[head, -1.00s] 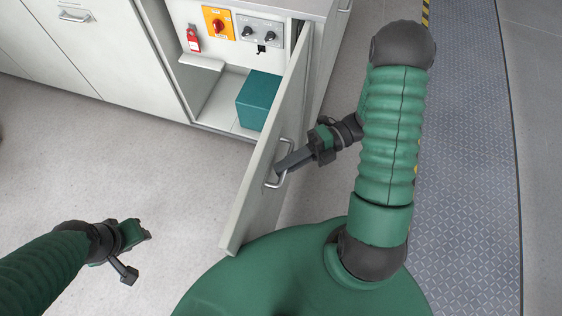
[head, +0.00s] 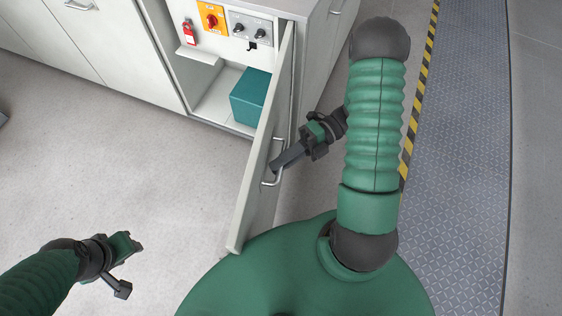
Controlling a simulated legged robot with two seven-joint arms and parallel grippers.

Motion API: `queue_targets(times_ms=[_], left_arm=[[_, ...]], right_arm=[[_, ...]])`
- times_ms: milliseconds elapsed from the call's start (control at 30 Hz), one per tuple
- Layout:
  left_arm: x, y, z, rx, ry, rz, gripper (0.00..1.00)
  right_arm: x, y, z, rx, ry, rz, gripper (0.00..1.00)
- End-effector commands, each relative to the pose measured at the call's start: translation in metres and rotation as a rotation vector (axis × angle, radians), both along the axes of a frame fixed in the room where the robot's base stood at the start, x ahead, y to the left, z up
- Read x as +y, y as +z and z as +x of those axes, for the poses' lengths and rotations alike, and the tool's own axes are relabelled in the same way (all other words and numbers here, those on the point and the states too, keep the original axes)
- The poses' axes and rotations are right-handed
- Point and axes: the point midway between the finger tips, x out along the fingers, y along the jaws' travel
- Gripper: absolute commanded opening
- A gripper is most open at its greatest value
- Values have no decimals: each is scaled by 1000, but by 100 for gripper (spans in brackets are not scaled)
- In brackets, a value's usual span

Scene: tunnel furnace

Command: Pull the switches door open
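The switches door (head: 262,145) is a light grey cabinet door, swung wide open and seen nearly edge-on. Its metal handle (head: 274,180) is on the outer face, on the right. My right gripper (head: 281,163) is at this handle, with its fingers reaching to the bar. They look closed together around it, though the fingertips are partly hidden at the handle. My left gripper (head: 132,268) is at the lower left over the floor, away from the door, with its fingers spread and nothing between them.
The open cabinet shows an orange panel with a red rotary switch (head: 212,20), a grey switch panel (head: 250,27), a red padlock-like item (head: 188,33) and a teal box (head: 250,97). Free floor (head: 110,170) lies left of the door. A yellow-black striped edge (head: 419,95) runs along the right.

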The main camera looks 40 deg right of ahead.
Motion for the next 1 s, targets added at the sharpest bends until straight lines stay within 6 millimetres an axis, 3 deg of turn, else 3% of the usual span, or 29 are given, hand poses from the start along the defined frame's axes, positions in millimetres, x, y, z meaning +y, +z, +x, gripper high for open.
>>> queue_targets(times_ms=[33, 167, 467, 567, 667, 1000], left_arm=[[0, 0, 0, 0, 0, 0, 36], [0, 0, 0, 0, 0, 0, 36], [0, 0, 0, 0, 0, 0, 36], [0, 2, 0, 0, 0, 0, 36], [0, 6, 0, 0, 0, 0, 36], [0, 16, 0, 0, 0, 0, 36]], right_arm=[[-2, -2, 2, -3, -5, -8, 17], [-1, -1, 1, -3, -4, -6, 33], [-1, 0, 0, -2, -1, -3, 33], [-10, 2, 0, -3, -4, -4, 33], [-30, 5, -1, -2, -5, -5, 33], [-128, 16, -6, -1, -4, -3, 33]])
